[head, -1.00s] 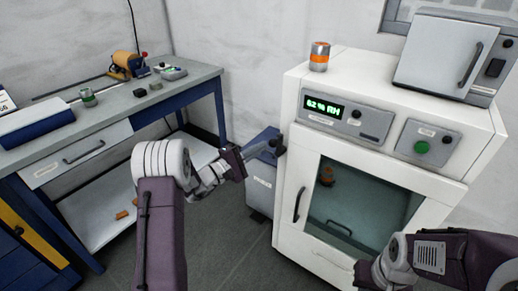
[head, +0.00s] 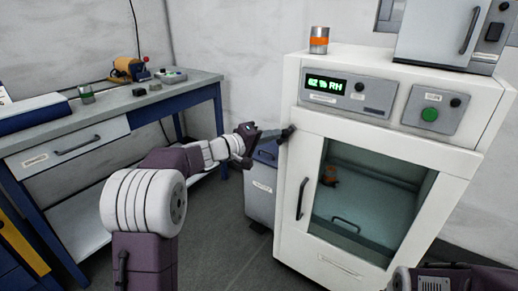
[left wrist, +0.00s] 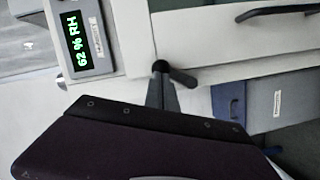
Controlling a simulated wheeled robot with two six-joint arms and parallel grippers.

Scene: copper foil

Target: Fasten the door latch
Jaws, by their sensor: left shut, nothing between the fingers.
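The dark door latch (head: 288,131) sits at the upper left edge of the white cabinet, near the top of its glass door (head: 365,200). The door looks closed. In the left wrist view the latch (left wrist: 182,76) shows as a short dark lever with a round knob beside it. My left gripper (head: 275,134) is shut and empty, with its tips at the latch; I cannot tell whether they touch it. In the left wrist view its narrow fingers (left wrist: 161,92) point at the latch and partly overlap it.
The cabinet's door handle (head: 302,198) is below the latch. A grey bin (head: 262,185) stands on the floor left of the cabinet. A workbench (head: 110,110) stands at the left. An orange-banded can (head: 319,40) and a grey box (head: 440,35) are on the cabinet top.

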